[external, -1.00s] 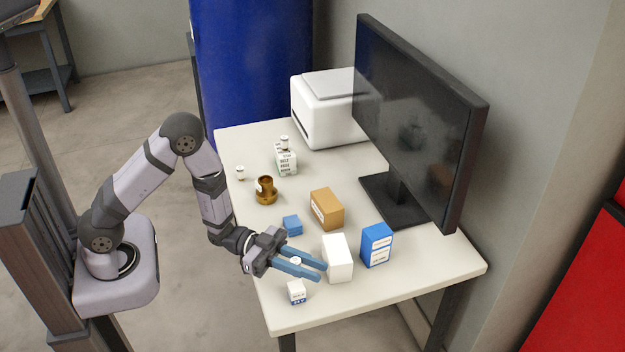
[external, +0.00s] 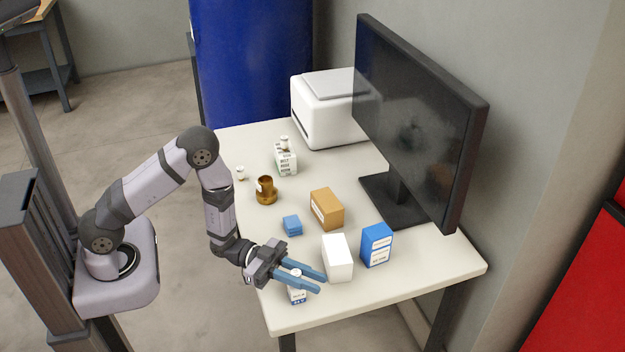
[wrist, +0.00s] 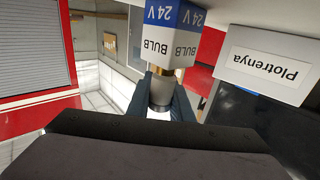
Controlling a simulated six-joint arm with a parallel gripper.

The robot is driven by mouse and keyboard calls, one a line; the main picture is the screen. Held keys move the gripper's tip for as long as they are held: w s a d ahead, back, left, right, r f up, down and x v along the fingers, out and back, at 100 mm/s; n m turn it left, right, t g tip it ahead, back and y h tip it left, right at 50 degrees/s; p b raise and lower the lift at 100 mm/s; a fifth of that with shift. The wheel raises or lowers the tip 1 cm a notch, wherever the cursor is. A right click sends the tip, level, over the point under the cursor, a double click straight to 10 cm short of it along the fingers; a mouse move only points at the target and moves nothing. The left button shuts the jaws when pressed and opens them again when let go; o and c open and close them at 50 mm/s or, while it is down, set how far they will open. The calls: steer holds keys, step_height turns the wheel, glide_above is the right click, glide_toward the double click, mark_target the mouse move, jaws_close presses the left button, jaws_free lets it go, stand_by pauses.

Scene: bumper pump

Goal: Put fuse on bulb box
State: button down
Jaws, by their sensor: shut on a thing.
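The bulb box (external: 297,297) is a small white and blue carton standing near the front edge of the table. In the wrist view it shows upside down (wrist: 168,40), with "BULB" and "24V" on it. My gripper (external: 319,284) is shut on the fuse (external: 296,272), a small cylinder with a white end. In the wrist view the fuse (wrist: 160,92) sits between the blue fingers, its brass-coloured end toward the box. The fuse is upright directly over the box, at or very close to its top. I cannot tell whether they touch. The fingers partly hide the box.
A white carton (external: 338,258) stands close to the right of the fingertips, with a blue box (external: 376,245) beyond. A brown box (external: 327,209), small blue block (external: 292,225) and brass part (external: 265,190) stand farther back. A monitor (external: 415,120) and printer (external: 325,108) are behind.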

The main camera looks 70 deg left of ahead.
steer(key=shift+s+f+b, duration=0.35)
steer(key=shift+f+b, duration=0.15)
steer(key=shift+f, duration=0.2)
steer(key=c, duration=1.6)
jaws_free()
steer(key=shift+r, duration=0.1)
steer(key=shift+w+r+p, duration=0.2)
steer(key=shift+r+p, duration=0.3)
steer(key=shift+p, duration=0.2)
steer(key=b+v, duration=0.1)
steer(key=v, duration=0.8)
steer(key=shift+a+r+b, duration=0.1)
steer(key=shift+a+b, duration=0.2)
steer(key=shift+b, duration=0.1)
steer(key=shift+v, duration=1.25)
steer(key=shift+s+d+r, duration=0.1)
